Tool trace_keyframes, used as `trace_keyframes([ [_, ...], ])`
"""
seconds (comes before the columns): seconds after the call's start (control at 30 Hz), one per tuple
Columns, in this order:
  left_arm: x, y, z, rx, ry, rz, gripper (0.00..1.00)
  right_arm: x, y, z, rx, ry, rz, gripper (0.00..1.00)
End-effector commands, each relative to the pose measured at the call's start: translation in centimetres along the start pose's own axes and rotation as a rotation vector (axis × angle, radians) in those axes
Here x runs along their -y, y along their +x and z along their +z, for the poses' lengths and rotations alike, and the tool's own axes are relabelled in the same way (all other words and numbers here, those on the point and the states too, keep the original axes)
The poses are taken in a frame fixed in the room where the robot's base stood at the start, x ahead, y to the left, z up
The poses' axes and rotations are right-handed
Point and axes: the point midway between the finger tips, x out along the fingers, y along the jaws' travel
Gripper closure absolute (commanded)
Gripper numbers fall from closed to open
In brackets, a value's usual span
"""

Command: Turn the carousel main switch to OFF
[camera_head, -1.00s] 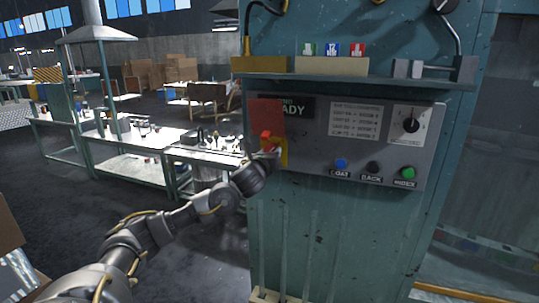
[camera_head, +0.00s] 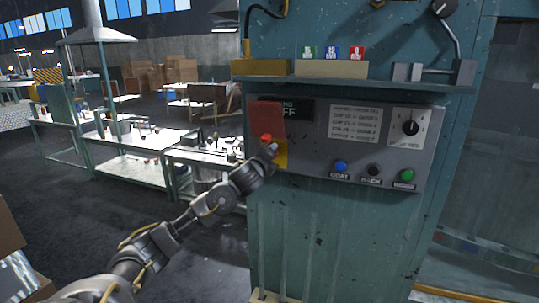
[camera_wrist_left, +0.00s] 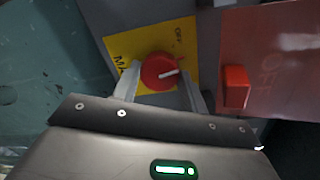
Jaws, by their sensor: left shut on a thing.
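The main switch has a round red knob (camera_wrist_left: 160,72) on a yellow plate (camera_wrist_left: 125,43), seen in the left wrist view. The plate has OFF lettered near one edge, and the knob's white line points right in that view. My left gripper (camera_wrist_left: 161,88) is shut on the knob, one finger on each side. In the head view my left gripper (camera_head: 271,150) is at the yellow plate (camera_head: 281,157) and hides the knob. The dark display (camera_head: 290,110) above reads partly "FF", its left end covered by a red panel (camera_head: 265,116). My right gripper is not in view.
A red block (camera_wrist_left: 236,86) on the red panel stands close beside my left fingers. The grey control panel (camera_head: 310,150) also carries a black dial (camera_head: 410,128) and blue (camera_head: 340,167), black (camera_head: 374,170) and green (camera_head: 407,174) buttons. A shelf (camera_head: 350,81) juts out above.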

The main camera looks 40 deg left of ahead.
Motion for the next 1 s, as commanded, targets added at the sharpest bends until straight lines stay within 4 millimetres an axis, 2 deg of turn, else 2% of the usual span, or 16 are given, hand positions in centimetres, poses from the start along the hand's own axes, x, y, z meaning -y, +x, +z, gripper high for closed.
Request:
trace_keyframes([
  [0.5, 0.1, 0.0, 0.1, -0.025, -0.437, 0.008, 0.8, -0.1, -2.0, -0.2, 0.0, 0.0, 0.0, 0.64],
  [0.7, 0.0, 0.0, 0.1, -0.031, -0.543, 0.008, 0.8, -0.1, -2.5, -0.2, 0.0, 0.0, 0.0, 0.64],
  [1.0, -0.1, 0.0, 0.1, -0.035, -0.614, 0.009, 0.8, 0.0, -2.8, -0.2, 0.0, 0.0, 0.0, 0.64],
])
